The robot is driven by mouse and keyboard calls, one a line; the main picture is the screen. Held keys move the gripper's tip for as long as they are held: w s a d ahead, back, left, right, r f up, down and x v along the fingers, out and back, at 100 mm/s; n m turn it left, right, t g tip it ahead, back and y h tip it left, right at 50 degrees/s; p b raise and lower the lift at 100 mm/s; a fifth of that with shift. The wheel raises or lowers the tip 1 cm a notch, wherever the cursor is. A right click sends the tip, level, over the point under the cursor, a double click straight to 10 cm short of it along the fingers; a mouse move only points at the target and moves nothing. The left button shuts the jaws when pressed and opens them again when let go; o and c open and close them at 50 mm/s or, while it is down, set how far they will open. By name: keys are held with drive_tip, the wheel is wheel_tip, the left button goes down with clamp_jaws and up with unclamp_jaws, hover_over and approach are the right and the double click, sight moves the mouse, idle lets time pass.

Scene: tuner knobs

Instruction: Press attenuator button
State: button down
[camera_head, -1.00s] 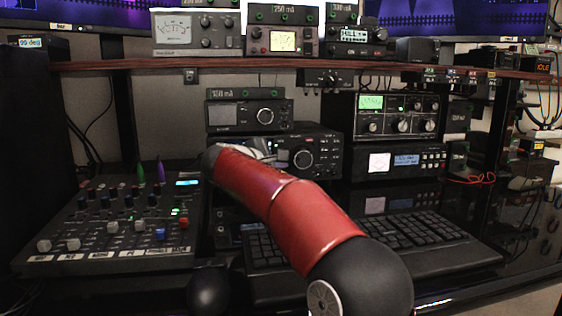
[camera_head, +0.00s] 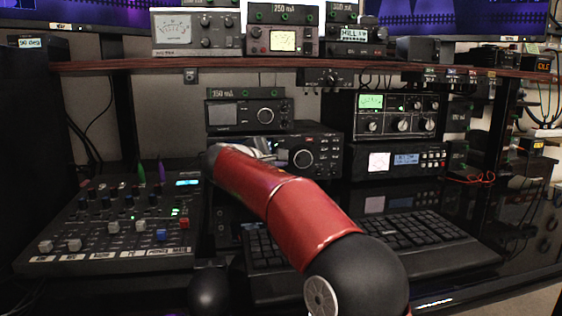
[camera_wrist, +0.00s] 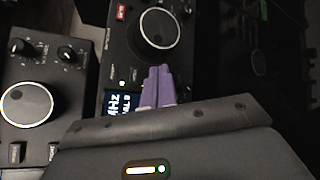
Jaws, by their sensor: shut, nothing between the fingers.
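My gripper's purple fingers (camera_wrist: 158,86) are shut with nothing between them in the wrist view. They are in front of a black radio's face, over the edge of its lit blue display (camera_wrist: 120,103) and below its large round knob (camera_wrist: 158,29). I cannot tell whether the tips touch the face. This seems to be the lower radio (camera_head: 322,141) in the head view, where my red arm hides its left part and my fingers. No attenuator label is readable, so I cannot tell which button it is.
Another radio with a large knob (camera_wrist: 27,104) is at the left in the wrist view. In the head view, a mixer (camera_head: 110,256) lies left of my arm and a keyboard (camera_head: 415,240) lies right. A shelf (camera_head: 230,64) with meters runs above.

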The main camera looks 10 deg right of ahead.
drive_tip(key=shift+s+b, duration=0.35)
drive_tip(key=shift+s, duration=0.35)
drive_tip(key=shift+s+f+b, duration=0.15)
drive_tip(key=shift+s+b, duration=0.75)
drive_tip(key=shift+s, duration=0.5)
drive_tip(key=shift+s+b, duration=0.45)
drive_tip(key=shift+s, duration=0.65)
